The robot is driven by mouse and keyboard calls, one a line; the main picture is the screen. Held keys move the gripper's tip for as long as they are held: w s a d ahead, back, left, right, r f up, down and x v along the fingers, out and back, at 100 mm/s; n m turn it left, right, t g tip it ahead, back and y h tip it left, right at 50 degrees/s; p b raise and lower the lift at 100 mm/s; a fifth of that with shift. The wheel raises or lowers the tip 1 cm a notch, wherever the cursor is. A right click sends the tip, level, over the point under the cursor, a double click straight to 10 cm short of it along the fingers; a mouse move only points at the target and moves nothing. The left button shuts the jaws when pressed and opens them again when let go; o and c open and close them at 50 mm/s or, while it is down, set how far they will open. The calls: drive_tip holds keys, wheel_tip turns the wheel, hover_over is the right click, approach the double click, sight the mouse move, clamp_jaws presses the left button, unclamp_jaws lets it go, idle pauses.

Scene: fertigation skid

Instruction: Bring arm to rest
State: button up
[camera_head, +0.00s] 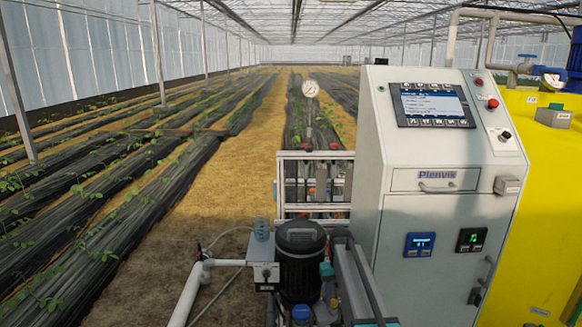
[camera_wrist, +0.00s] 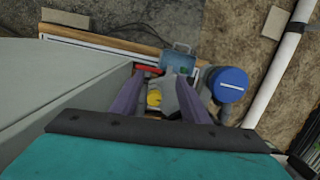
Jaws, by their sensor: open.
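My gripper (camera_wrist: 160,76) shows in the wrist view, with two purple-grey fingers reaching up from a dark bar and a teal body. The fingers are apart, with no object clearly held between them. Beyond and between them are a grey part with a yellow cap (camera_wrist: 154,98) and a red piece (camera_wrist: 149,69); how far below they lie, I cannot tell. I cannot make out my arm or gripper in the head view.
A grey control cabinet (camera_head: 427,243) stands at the right, beside a yellow tank (camera_head: 555,200). A black-topped pump (camera_head: 300,262) and white pipe (camera_head: 187,292) are at front. In the wrist view, a blue cap (camera_wrist: 230,84) is right of the fingers. The dirt aisle (camera_head: 235,180) looks clear.

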drive_tip(key=s+f+g+p, duration=0.1)
drive_tip(key=s+f+g, duration=0.2)
drive_tip(key=s+f, duration=2.05)
drive_tip(key=s, duration=1.2)
drive_tip(key=s+f+m+p, duration=0.1)
drive_tip(key=s+f, duration=0.2)
drive_tip(key=s, duration=1.1)
drive_tip(key=shift+s+d+g, duration=0.2)
drive_tip(key=shift+s+g, duration=0.15)
drive_tip(key=shift+g, duration=0.05)
drive_tip(key=shift+c, duration=1.2)
drive_tip(key=shift+s+f, duration=0.1)
drive_tip(key=shift+s, duration=0.05)
